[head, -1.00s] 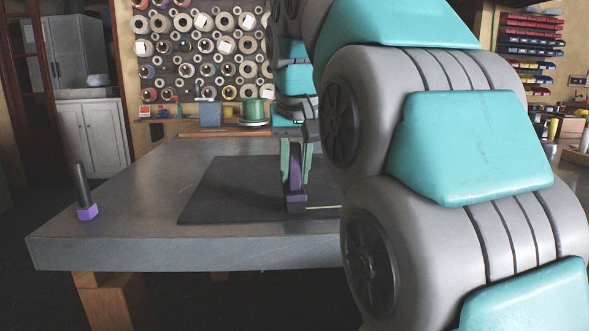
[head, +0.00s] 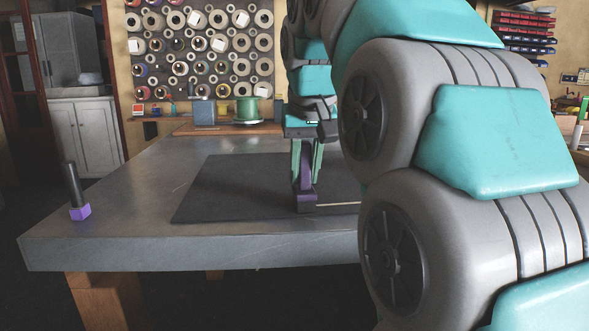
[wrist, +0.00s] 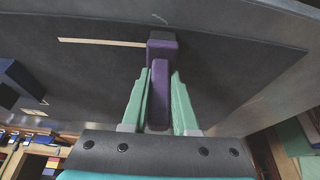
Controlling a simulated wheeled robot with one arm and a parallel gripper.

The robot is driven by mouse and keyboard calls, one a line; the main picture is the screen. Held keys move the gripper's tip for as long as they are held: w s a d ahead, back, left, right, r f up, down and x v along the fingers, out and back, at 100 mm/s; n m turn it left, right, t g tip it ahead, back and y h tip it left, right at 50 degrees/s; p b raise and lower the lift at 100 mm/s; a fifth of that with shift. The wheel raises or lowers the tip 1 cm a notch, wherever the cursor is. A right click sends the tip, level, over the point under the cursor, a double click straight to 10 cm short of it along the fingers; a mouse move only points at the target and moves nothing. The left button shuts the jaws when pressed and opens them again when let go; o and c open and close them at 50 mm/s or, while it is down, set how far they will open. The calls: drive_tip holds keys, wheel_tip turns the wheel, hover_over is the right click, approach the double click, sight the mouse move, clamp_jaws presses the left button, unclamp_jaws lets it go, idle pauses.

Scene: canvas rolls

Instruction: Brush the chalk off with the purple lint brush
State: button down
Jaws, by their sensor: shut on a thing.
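The purple lint brush (head: 306,197) is in my gripper (head: 307,165), hanging down at the dark mat on the table. In the wrist view its purple handle (wrist: 160,95) stands between my two green fingers, and its wider head (wrist: 161,46) is at the mat. I cannot tell whether the head touches the mat. A small pale smudge, perhaps chalk (wrist: 160,18), shows just beyond the brush head. A thin pale strip (wrist: 100,42) lies on the mat, running left from the brush head in the wrist view.
The dark mat (head: 225,195) lies on a grey table (head: 120,215). A purple block with an upright dark handle (head: 79,211) stands at the table's left edge. A green spool (head: 247,110) and blue box (head: 204,113) are behind. My arm hides the table's right side.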

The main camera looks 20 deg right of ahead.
drive_tip(key=shift+d, duration=0.1)
idle(0.3)
drive_tip(key=shift+s+d, duration=0.2)
drive_tip(key=shift+d, duration=0.55)
drive_tip(key=shift+s+d, duration=0.15)
drive_tip(key=shift+d, duration=0.55)
drive_tip(key=shift+s+d+p, duration=0.2)
drive_tip(key=shift+d, duration=0.55)
drive_tip(key=shift+s+d+p, duration=0.15)
drive_tip(key=shift+d+p, duration=0.05)
drive_tip(key=shift+d, duration=0.55)
drive_tip(key=shift+s+d, duration=0.15)
drive_tip(key=shift+d, duration=0.6)
drive_tip(key=shift+s+d, duration=0.15)
drive_tip(key=shift+d, duration=0.55)
drive_tip(key=shift+d+p, duration=0.15)
drive_tip(key=shift+p, duration=0.15)
drive_tip(key=shift+s+d, duration=0.2)
drive_tip(key=shift+d, duration=0.45)
drive_tip(key=shift+s+d, duration=0.15)
drive_tip(key=shift+d, duration=0.5)
